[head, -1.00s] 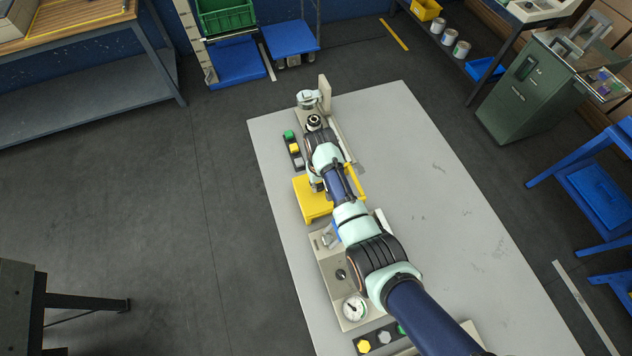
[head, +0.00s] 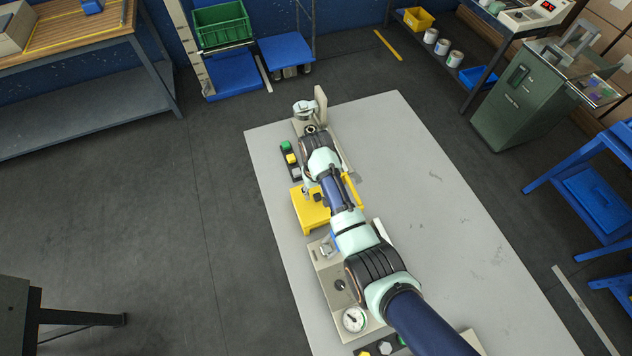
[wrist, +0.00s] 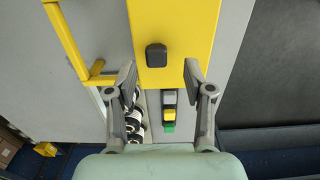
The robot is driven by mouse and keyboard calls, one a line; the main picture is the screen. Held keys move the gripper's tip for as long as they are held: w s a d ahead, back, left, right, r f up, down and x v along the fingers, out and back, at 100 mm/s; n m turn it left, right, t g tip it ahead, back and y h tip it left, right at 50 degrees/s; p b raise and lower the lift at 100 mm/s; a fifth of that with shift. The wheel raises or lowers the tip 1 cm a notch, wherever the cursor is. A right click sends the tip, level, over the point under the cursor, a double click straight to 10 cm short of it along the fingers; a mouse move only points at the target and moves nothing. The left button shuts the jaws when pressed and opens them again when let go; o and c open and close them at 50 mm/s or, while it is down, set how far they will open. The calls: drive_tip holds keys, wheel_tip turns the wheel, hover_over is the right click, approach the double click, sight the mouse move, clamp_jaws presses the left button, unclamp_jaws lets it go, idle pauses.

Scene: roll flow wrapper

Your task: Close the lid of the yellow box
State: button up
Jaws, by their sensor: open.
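The yellow box (head: 312,214) stands on the grey table, partly hidden by my arm in the head view. In the wrist view its yellow surface (wrist: 175,20) fills the upper middle, with a black knob (wrist: 156,55) on it. A narrow yellow bar (wrist: 68,42) runs along its left side, joined by a short bracket. It also shows right of my arm in the head view (head: 352,190). I cannot tell whether this bar is the lid's edge. My gripper (wrist: 160,67) is open and empty, its fingers spread on either side of the knob, apart from it.
A strip of coloured buttons (head: 290,159) lies beyond the box. A grey fixture (head: 310,112) stands at the table's far end. A panel with a gauge (head: 353,319) sits nearer, beside my arm. The right part of the table (head: 450,210) is clear.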

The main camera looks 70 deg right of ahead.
sight(316, 196)
wheel_tip(316, 196, up, 9)
idle(0.8)
